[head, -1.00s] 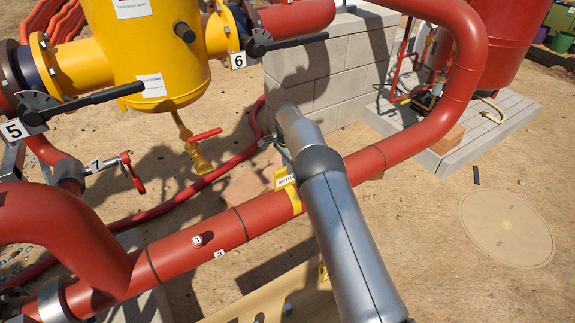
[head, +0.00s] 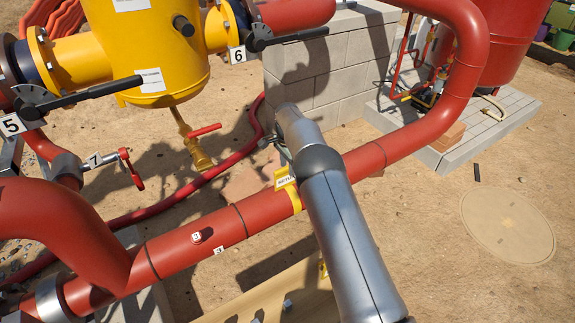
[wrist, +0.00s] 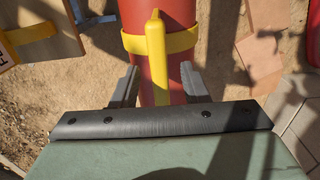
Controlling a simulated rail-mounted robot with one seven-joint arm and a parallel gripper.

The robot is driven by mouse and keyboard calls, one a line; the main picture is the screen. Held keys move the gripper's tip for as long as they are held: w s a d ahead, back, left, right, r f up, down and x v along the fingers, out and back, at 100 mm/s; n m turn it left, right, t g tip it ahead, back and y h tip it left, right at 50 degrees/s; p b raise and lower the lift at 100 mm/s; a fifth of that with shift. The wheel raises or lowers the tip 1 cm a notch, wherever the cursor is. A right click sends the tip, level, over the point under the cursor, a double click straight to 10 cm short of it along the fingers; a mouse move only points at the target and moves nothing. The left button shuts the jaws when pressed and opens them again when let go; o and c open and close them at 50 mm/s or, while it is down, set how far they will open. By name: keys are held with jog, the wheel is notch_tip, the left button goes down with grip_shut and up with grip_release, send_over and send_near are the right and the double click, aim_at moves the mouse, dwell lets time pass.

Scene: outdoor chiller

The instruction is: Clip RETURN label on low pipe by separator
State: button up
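The yellow RETURN label clip (head: 295,195) sits around the low red pipe (head: 265,208), its white label face (head: 284,180) partly readable. In the wrist view the yellow clip (wrist: 157,62) spans the red pipe (wrist: 181,14), with a yellow handle running toward me. My gripper (wrist: 160,82) is open, with one grey finger on each side of the handle and a visible gap to it. In the head view my arm hides most of the gripper. The yellow separator (head: 150,50) stands at upper left.
A wooden plank (head: 270,295) lies below the pipe. In the wrist view a second yellow clip with a label (wrist: 30,35) is on a wooden board. A block wall (head: 330,70) is behind the pipe. A red valve handle (head: 205,131) hangs under the separator.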

jog(key=o, duration=0.5)
notch_tip(320, 180, up, 7)
jog(key=p, duration=0.3)
